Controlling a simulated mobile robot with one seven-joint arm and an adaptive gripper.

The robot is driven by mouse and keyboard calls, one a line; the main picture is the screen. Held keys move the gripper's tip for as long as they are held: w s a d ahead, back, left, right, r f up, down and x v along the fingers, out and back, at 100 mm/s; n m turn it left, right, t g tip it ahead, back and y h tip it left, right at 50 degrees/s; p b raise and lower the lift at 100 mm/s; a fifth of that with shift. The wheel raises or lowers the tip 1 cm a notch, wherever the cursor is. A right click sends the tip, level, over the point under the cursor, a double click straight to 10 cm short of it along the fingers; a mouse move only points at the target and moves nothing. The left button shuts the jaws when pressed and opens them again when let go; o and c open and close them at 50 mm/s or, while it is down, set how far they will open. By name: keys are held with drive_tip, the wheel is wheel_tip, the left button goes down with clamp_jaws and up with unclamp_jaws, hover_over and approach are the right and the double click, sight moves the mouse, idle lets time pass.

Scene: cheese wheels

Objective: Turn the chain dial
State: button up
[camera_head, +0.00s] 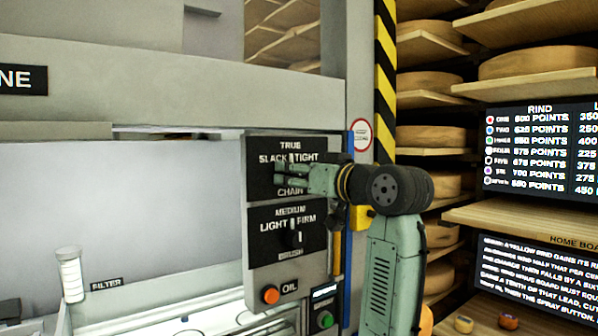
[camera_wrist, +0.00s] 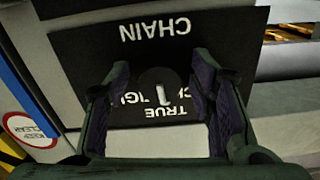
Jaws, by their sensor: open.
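The chain dial is a dark round knob on a black plate marked TRUE, SLACK, TIGHT and CHAIN (camera_head: 262,185). In the head view my gripper (camera_head: 283,172) is in front of the plate and largely hides the knob. In the wrist view, which is upside down, the dial (camera_wrist: 153,82) lies between the two spread fingers of my gripper (camera_wrist: 162,80). Its white mark points toward TRUE. The fingers are open, with a gap on each side of the knob. Whether the fingertips touch the plate cannot be told.
Below is a second dial (camera_head: 294,238), marked LIGHT, MEDIUM, FIRM and BRUSH. Under it are an orange OIL button (camera_head: 271,294) and a green button (camera_head: 325,319). A striped post (camera_head: 385,80) and cheese shelves (camera_head: 430,100) stand to the right.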

drive_tip(key=shift+c, duration=0.5)
drive_tip(key=c, duration=1)
drive_tip(key=shift+m, duration=0.4)
drive_tip(key=shift+c, duration=0.2)
drive_tip(key=o, duration=1.1)
drive_tip(key=shift+o, duration=0.2)
drive_tip(key=v, duration=1.2)
